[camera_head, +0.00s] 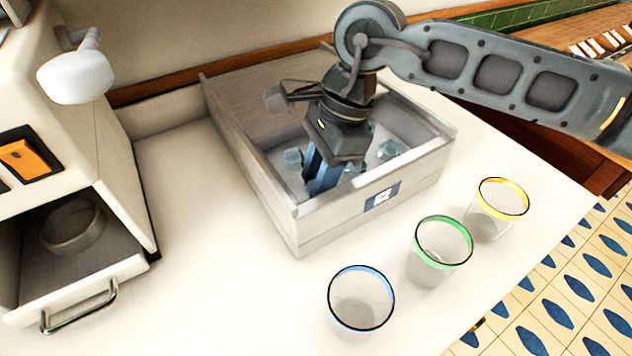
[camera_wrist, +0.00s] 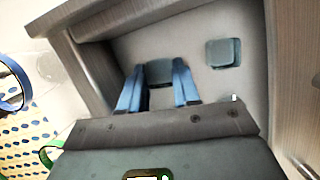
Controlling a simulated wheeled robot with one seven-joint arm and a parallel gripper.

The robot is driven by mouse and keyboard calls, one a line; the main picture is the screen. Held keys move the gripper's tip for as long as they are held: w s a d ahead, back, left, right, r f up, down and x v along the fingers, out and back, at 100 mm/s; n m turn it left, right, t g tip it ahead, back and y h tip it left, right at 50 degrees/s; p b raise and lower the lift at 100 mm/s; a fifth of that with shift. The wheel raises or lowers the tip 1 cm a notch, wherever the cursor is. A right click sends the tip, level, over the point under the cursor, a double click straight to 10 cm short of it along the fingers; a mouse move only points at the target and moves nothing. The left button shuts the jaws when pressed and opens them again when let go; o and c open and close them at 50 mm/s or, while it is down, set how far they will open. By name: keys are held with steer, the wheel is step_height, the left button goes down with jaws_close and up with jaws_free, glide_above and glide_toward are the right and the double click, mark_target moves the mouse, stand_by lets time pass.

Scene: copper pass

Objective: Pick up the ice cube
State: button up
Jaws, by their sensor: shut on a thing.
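A pale wooden ice box (camera_head: 268,196) with a blue ice label stands on the white counter. My gripper (camera_head: 318,182) reaches down into it, its blue fingers near the box floor. In the wrist view my gripper (camera_wrist: 157,88) is shut on a grey-blue ice cube (camera_wrist: 159,71), which sits between the two fingers. I cannot tell whether that cube touches the floor. Another ice cube (camera_wrist: 222,53) lies apart to the right in the wrist view. In the head view, loose cubes show to the left (camera_head: 293,157) and right (camera_head: 388,150) of my gripper.
The box walls surround my gripper closely. Three clear glasses with blue (camera_head: 360,314), green (camera_head: 440,262) and yellow (camera_head: 497,211) rims stand in front of the box. A white machine (camera_head: 75,150) with an open lower drawer is at the left. The counter between is clear.

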mark_target(312, 181)
steer(key=shift+c, duration=0.8)
steer(key=shift+r, duration=0.1)
steer(key=shift+r+b, duration=0.3)
steer(key=shift+r, duration=0.35)
steer(key=b+v, duration=0.1)
steer(key=v, duration=0.1)
steer(key=shift+s+r, duration=0.1)
steer(key=shift+r, duration=0.3)
steer(key=s+d+r+b, duration=0.2)
steer(key=d+r, duration=0.4)
steer(key=d, duration=0.5)
steer(key=shift+s+r, duration=0.25)
steer(key=shift+r, duration=0.15)
